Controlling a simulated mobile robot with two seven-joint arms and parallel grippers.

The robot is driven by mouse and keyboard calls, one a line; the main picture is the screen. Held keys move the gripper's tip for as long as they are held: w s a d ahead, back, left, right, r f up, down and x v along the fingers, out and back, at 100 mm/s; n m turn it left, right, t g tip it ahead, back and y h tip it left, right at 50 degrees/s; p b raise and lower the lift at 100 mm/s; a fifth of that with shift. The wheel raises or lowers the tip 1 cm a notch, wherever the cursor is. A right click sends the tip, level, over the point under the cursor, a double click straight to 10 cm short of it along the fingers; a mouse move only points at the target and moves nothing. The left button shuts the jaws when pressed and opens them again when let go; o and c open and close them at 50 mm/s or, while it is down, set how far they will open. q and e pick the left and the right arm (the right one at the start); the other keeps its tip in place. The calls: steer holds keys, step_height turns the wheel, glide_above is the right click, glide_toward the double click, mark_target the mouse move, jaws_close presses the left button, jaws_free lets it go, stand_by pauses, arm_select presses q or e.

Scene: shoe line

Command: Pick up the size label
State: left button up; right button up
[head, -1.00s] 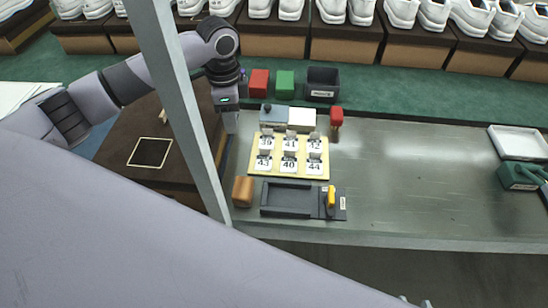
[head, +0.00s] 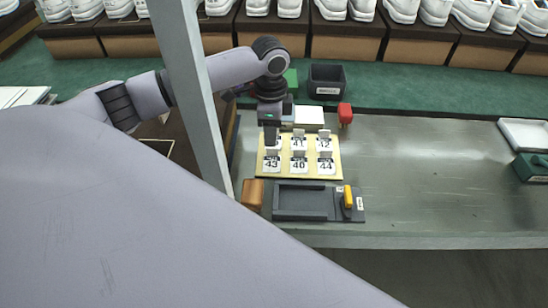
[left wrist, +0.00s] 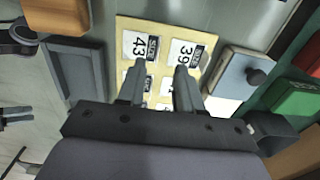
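The size labels are white cards with black numbers on a pale yellow board (head: 335,173) on the metal table. In the head view I read 43 (head: 272,163), 40 (head: 299,164), 44 (head: 326,165), 41 (head: 298,143) and 42 (head: 324,144). My left gripper (head: 271,143) is over the board's back left corner and hides the 39 there. In the left wrist view, the label 39 (left wrist: 184,52) and the label 43 (left wrist: 140,46) lie beyond the two fingers, which are apart with nothing seen between them.
A dark tray (head: 300,203) with a yellow-handled part (head: 348,196) and an orange-brown block (head: 253,193) stand in front of the board. A red-topped item (head: 345,114) and a black bin (head: 326,82) are behind. The table's right middle is clear. A grey post (head: 190,90) crosses the view.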

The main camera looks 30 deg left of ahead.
mark_target(272, 155)
arm_select(q)
steer(key=f, duration=0.5)
steer(key=shift+s+d, duration=0.1)
steer(key=shift+d, duration=0.1)
jaws_close()
